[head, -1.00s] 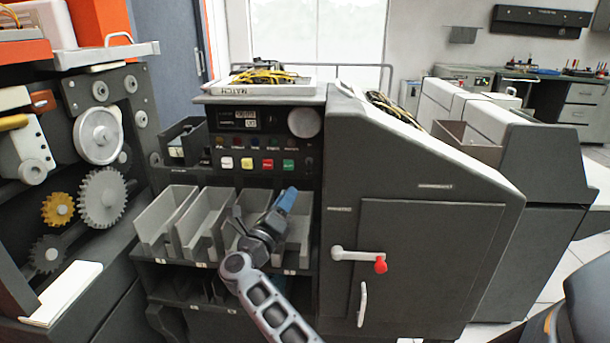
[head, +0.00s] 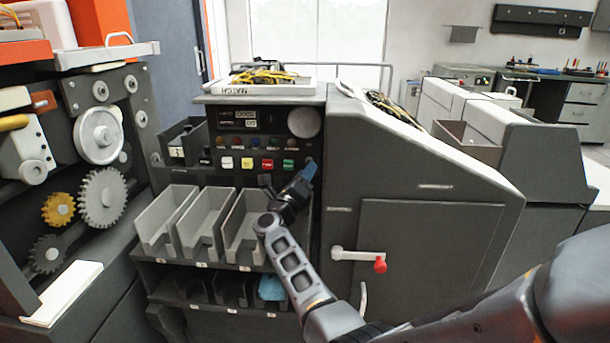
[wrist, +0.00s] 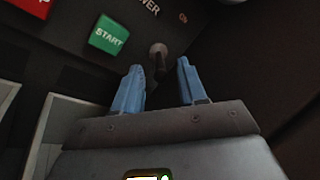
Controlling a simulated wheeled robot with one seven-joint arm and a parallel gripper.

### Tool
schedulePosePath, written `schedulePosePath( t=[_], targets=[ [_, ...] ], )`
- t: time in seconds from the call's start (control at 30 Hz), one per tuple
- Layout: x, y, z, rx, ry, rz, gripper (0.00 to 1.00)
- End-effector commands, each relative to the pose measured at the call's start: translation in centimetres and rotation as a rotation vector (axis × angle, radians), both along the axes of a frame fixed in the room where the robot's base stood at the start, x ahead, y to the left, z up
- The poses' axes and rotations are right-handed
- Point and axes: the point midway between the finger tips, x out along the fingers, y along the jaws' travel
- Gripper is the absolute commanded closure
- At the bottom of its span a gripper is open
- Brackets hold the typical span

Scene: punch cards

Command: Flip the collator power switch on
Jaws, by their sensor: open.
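The collator (head: 262,185) stands in the middle of the head view, with a dark control panel above its grey card pockets. The power switch (wrist: 158,55) is a small dark toggle on a round base, under lettering that ends in "WER", in the wrist view. Its lever points down in that picture, toward the space between my fingers. My gripper (wrist: 158,82) has blue fingers, is open and empty, and is close to the switch with one finger on each side. In the head view my gripper (head: 308,172) is at the panel's lower right and hides the switch.
The green START button (wrist: 109,36) is just left of my fingers, and a red button (wrist: 32,5) is farther left. Card pockets (head: 205,220) lie below the panel. A cabinet door with a red-knobbed handle (head: 380,265) is to the right.

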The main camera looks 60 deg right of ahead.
Motion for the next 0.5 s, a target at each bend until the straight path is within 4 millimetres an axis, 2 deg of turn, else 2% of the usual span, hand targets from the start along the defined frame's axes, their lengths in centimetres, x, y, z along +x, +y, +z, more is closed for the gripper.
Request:
schedulePosePath(
  t=[0.1,0.5],
  targets=[
    [0.01,0.03,0.01,0.000,0.000,0.000,0.59],
    [0.01,0.04,0.01,0.000,0.000,0.000,0.97]
  ],
)
